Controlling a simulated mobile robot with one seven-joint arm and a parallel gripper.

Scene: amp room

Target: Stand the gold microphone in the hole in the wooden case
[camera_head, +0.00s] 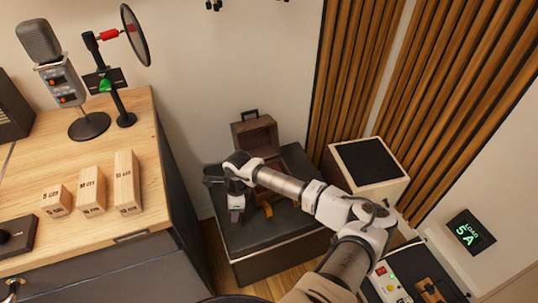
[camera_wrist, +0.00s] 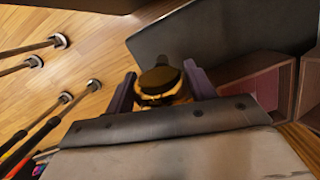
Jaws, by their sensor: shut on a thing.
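My gripper (camera_head: 236,213) is over the black-topped bench, just left of the wooden case. In the wrist view my gripper (camera_wrist: 160,88) is shut on the gold microphone (camera_wrist: 160,97), seen end-on as a dark round top with a gold band between the fingers. In the head view the microphone is hard to make out at the fingers. The wooden case (camera_head: 255,136) stands on the bench with its lid raised, and my arm covers part of its body. In the wrist view the case (camera_wrist: 285,85) is at the right, with reddish inner walls. The hole cannot be made out.
The bench's black top (camera_head: 245,242) is clear in front. A wooden table (camera_head: 110,130) on the left holds a grey microphone (camera_head: 40,42), a pop filter (camera_head: 136,35) and numbered wooden blocks (camera_head: 92,192). A cream box (camera_head: 350,150) stands to the right. Several rods (camera_wrist: 60,115) show in the wrist view.

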